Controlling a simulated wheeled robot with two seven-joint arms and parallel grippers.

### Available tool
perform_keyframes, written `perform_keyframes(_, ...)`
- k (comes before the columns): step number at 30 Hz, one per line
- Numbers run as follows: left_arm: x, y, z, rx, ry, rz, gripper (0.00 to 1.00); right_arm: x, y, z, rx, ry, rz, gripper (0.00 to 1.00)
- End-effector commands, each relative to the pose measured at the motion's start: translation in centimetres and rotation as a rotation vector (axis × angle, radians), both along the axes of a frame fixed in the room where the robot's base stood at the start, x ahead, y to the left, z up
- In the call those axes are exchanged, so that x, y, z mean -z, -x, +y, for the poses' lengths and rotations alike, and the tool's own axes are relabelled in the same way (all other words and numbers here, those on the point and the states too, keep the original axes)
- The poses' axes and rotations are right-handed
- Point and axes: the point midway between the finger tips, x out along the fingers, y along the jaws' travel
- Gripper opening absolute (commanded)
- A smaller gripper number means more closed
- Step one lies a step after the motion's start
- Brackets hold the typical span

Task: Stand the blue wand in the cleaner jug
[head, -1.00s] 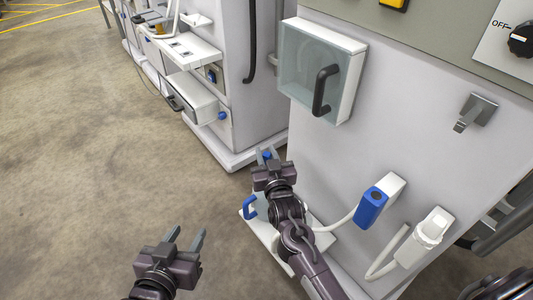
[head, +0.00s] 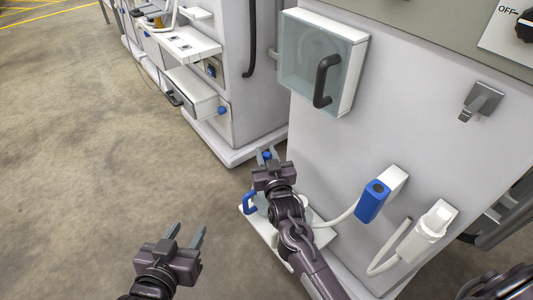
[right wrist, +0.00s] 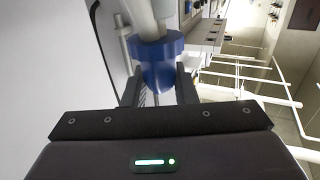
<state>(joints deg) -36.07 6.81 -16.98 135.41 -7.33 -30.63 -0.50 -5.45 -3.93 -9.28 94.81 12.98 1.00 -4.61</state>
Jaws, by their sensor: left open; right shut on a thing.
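My right gripper (head: 266,158) is shut on the blue wand (head: 267,154), above the foot of the near machine. In the right wrist view the wand (right wrist: 160,55) shows as a blue collar and body between the fingers, with a white tube above it. The cleaner jug is mostly hidden behind my right arm; its blue handle (head: 249,203) sticks out on the left, below the gripper. I cannot see the jug's mouth, and the wand's lower end is hidden. My left gripper (head: 187,236) is open and empty over the floor, at lower left.
The jug stands on a white ledge (head: 255,223) at the machine's foot. A blue holder (head: 372,202) with a dark opening and a white connector (head: 434,222) sit on the machine front, with white hoses. A clear-fronted box (head: 322,65) hangs above. The floor at left is free.

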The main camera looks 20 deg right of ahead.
Motion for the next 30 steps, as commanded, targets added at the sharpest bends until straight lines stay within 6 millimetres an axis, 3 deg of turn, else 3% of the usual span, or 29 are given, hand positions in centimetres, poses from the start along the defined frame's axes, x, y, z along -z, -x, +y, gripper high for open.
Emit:
perform_keyframes(15, 0.7, 0.0, 0.0, 0.0, 0.0, 0.0, 0.43, 1.3, 0.0, 0.0, 0.0, 0.0, 0.0, 0.02)
perform_keyframes(16, 0.7, 0.0, 0.0, 0.0, 0.0, 0.0, 0.43, 1.3, 0.0, 0.0, 0.0, 0.0, -0.001, 0.28)
perform_keyframes(21, 0.7, 0.0, 0.0, 0.0, 0.0, 0.0, 0.43, 1.2, 0.0, 0.0, 0.0, 0.0, -0.001, 0.5)
perform_keyframes(30, 0.6, 0.0, 0.0, 0.0, 0.0, 0.0, 0.43, 1.3, 0.2, 0.0, 0.0, 0.0, 0.001, 0.51)
